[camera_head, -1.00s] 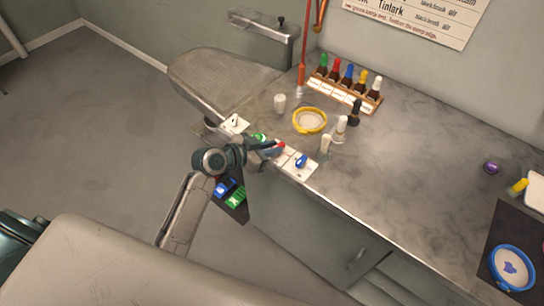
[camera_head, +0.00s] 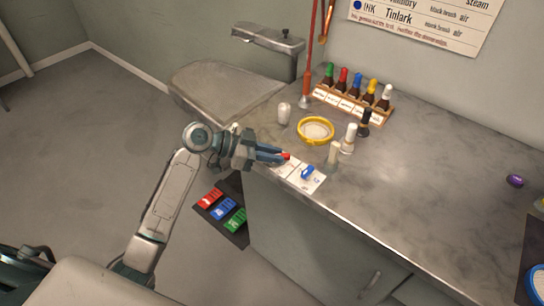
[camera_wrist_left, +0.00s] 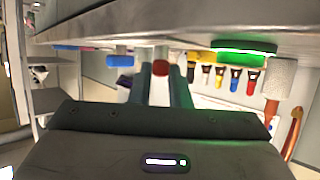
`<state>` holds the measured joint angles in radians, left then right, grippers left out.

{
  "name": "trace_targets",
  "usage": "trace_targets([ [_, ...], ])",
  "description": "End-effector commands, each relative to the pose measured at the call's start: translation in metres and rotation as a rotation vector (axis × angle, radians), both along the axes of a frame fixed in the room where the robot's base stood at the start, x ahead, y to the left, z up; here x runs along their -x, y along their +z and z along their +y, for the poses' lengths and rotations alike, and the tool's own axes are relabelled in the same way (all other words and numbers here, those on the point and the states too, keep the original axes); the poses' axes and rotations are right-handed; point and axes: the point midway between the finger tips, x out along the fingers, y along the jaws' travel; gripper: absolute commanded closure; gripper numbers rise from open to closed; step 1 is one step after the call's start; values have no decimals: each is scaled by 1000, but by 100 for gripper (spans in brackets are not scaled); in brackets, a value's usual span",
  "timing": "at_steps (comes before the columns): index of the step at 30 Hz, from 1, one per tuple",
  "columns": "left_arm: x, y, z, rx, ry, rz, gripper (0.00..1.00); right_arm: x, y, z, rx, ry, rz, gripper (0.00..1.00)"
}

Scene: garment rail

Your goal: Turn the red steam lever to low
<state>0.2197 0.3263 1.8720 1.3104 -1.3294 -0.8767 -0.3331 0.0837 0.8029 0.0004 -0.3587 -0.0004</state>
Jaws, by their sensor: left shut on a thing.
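The red steam lever (camera_head: 286,156) shows as a small red tip at the counter's front edge. My left gripper (camera_head: 282,156) reaches it from the left and hides most of it. In the left wrist view, the red lever's round end (camera_wrist_left: 160,69) sits between the two blue-grey fingers, which are shut on it. How the lever is turned and its marks are hidden. The blue lever (camera_head: 308,171) stands on its white plate (camera_head: 315,185) just right of it. My right gripper is not in view.
A yellow-rimmed dish (camera_head: 316,130), white bottles (camera_head: 349,138) and a rack of coloured bottles (camera_head: 352,104) stand behind the levers. The counter's right part is mostly clear.

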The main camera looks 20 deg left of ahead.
Motion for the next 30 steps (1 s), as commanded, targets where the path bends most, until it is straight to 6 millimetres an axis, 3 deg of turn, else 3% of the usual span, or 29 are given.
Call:
trace_targets([
  [14, -1, 0, 0, 0, -5, -2, 100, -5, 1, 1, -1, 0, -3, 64],
  [15, -1, 0, 0, 0, -5, -2, 78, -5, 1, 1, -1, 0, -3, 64],
  [18, -1, 0, 0, 0, -5, -2, 62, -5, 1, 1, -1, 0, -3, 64],
  [30, 2, 1, 6, -3, -4, -1, 62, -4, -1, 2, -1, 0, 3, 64],
])
